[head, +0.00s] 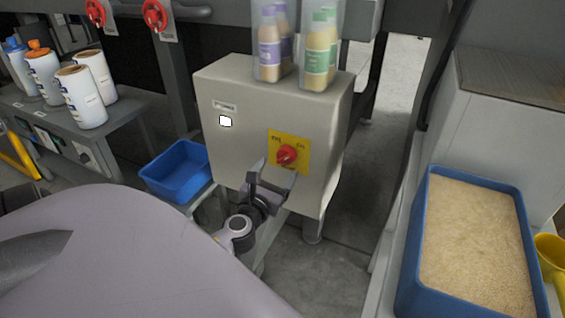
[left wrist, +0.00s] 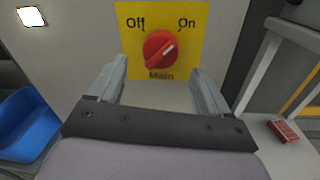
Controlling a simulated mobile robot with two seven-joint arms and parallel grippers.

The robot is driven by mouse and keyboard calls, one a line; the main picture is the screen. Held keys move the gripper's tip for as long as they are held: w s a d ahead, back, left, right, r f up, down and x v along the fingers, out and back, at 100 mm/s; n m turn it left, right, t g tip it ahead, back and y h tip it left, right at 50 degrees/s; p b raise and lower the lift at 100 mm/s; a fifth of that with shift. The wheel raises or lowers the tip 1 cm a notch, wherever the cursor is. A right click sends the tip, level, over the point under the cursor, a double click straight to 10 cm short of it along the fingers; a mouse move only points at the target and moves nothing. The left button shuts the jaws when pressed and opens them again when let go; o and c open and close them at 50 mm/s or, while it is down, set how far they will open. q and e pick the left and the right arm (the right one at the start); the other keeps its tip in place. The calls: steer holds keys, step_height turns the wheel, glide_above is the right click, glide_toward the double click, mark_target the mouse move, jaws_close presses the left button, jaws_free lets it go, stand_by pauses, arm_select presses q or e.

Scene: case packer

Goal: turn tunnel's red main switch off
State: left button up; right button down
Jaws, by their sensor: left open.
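The red main switch (head: 287,155) is a round knob on a yellow plate (head: 275,140) on the front of a beige cabinet (head: 225,88). In the left wrist view the knob (left wrist: 160,49) sits between the words Off and On, with Main below it. My left gripper (head: 272,178) is open in front of the plate. In the left wrist view its two fingers (left wrist: 158,85) stand apart, below and either side of the knob, with nothing between them. My right gripper is not in view.
Bottles in clear pouches (head: 318,50) stand on the cabinet. A blue bin (head: 158,178) is to its left, beside a grey table (head: 125,112) with white canisters. A blue tray of grains (head: 408,290) is at right. Red valve wheels (head: 155,15) are at upper left.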

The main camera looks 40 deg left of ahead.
mark_target(283, 162)
arm_select(q)
steer(key=shift+x, duration=2.35)
steer(key=shift+c, duration=0.4)
steer(key=c, duration=1)
